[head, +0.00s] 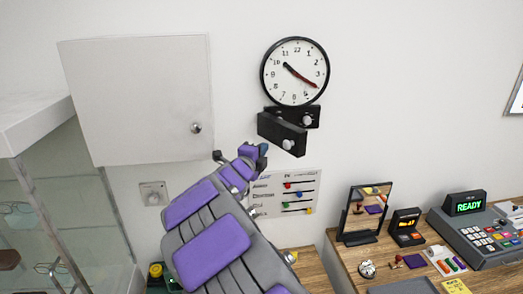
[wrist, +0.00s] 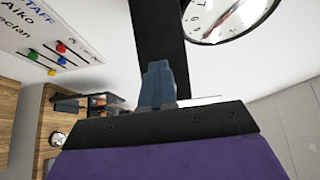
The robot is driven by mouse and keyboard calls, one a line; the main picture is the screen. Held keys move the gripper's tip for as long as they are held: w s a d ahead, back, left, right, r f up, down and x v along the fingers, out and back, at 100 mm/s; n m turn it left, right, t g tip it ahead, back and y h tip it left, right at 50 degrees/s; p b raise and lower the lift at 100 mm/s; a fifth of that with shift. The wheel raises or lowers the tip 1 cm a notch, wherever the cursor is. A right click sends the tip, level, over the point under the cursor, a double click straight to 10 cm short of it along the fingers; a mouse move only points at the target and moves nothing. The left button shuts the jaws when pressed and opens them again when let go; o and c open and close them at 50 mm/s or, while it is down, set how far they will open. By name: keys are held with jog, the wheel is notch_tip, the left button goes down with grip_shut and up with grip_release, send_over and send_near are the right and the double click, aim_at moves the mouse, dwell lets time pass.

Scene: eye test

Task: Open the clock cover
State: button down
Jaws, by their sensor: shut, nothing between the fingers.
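The round clock (head: 295,72) with a black rim hangs on the white wall; its lower part also shows in the wrist view (wrist: 225,18). Just below it is a small black base (head: 311,112) with a pale knob (head: 307,119). A black cover panel (head: 275,130) with another pale knob (head: 289,145) stands out at an angle in front of this base, partly hiding it. My gripper (head: 263,150) is shut and empty, just left of and below the panel. In the wrist view, its fingers (wrist: 157,80) overlap a black panel (wrist: 158,30); contact cannot be told.
A slider panel (head: 286,193) is on the wall below the clock. A wooden counter (head: 345,268) at right holds a mirror, a small display and a register (head: 475,230).

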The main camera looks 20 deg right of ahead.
jog(key=shift+d+f, duration=0.15)
jog(key=shift+d, duration=1.5)
jog(key=c, duration=1.8)
grip_release()
jog(key=shift+a, duration=0.8)
jog(key=o, duration=0.4)
jog(key=shift+a, duration=0.65)
jog(key=o, duration=0.7)
jog(key=d, duration=0.2)
jog(key=shift+d, duration=0.35)
jog(key=shift+c, duration=0.2)
jog(key=b+v, duration=0.2)
jog(key=v, duration=1.5)
jog(key=shift+b, duration=0.3)
jog(key=shift+s+a, duration=0.1)
jog(key=shift+c, duration=0.2)
